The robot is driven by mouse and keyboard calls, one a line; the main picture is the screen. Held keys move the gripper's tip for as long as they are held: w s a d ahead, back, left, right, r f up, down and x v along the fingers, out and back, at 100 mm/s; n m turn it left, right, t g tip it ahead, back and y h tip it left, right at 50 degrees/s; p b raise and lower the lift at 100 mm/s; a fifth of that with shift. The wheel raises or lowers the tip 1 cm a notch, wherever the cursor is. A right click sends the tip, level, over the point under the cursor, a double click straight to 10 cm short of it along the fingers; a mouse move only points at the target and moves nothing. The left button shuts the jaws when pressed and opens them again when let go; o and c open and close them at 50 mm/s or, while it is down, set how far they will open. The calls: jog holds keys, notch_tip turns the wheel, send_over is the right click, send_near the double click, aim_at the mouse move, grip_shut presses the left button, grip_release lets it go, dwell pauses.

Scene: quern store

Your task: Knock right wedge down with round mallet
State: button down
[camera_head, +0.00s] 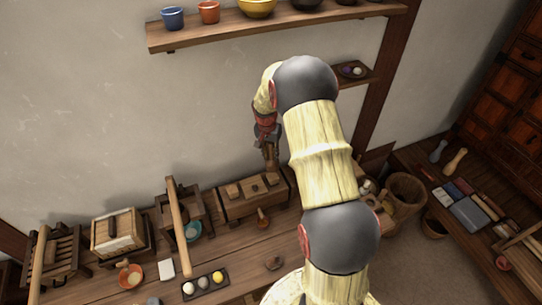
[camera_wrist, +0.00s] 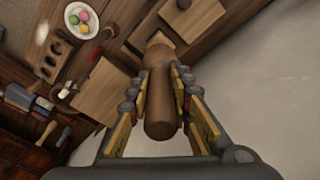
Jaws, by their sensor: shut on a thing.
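My gripper (camera_head: 267,143) is at the wall side of the bench, above a long wooden box (camera_head: 238,209). It is shut on a brown round-ended wooden mallet (camera_wrist: 160,117), which shows between the fingers in the wrist view. The mallet (camera_head: 271,154) points down towards the box's right part. Small wooden blocks stand in the box top: a left one (camera_head: 232,190), a middle one (camera_head: 256,188) and a right wedge (camera_head: 271,180) just below the mallet. I cannot tell whether the mallet touches the right wedge.
A shelf (camera_head: 220,35) with bowls is on the wall above. A wooden frame with a long bar (camera_head: 178,220) stands left of the box. A tray (camera_head: 222,288) with egg-like balls is in front. A basket (camera_head: 408,188) stands to the right.

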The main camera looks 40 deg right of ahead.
aim_at(272, 147)
jog(key=shift+r+p, duration=0.85)
jog(key=shift+r, duration=1.2)
jog(key=shift+s+f, duration=0.1)
